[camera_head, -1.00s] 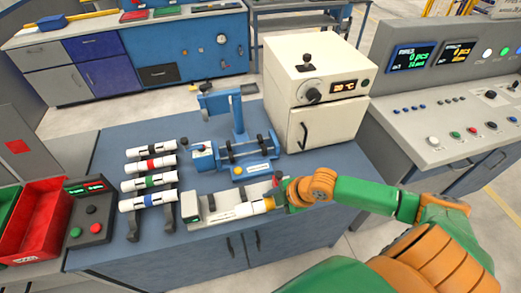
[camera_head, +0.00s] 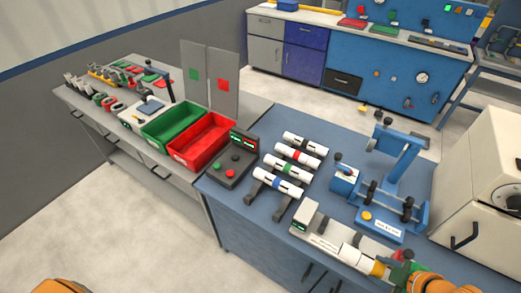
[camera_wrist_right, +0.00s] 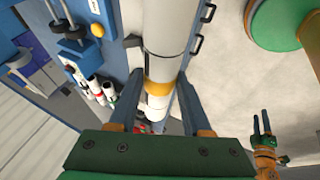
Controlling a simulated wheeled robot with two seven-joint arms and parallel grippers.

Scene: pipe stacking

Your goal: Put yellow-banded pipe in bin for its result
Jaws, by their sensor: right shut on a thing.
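The yellow-banded pipe (camera_head: 349,253) is white and lies along a pale test fixture (camera_head: 304,216) at the bench's front edge. I cannot tell whether it rests there or is slightly raised. My right gripper (camera_head: 402,262) is shut on its right end, by the yellow band (camera_wrist_right: 158,89). The fixture's small display glows green, its text unreadable. A green bin (camera_head: 146,136) and a red bin (camera_head: 182,157) stand side by side on the left table, far from the gripper. My left gripper (camera_wrist_right: 262,122) shows in the right wrist view, fingers apart and empty.
A button box (camera_head: 233,160) with small displays stands between the red bin and a rack of several banded pipes (camera_head: 291,167). A blue machine (camera_head: 393,190) stands behind the fixture, and a cream oven (camera_head: 485,185) at right. Upright panels (camera_head: 222,84) stand behind the bins.

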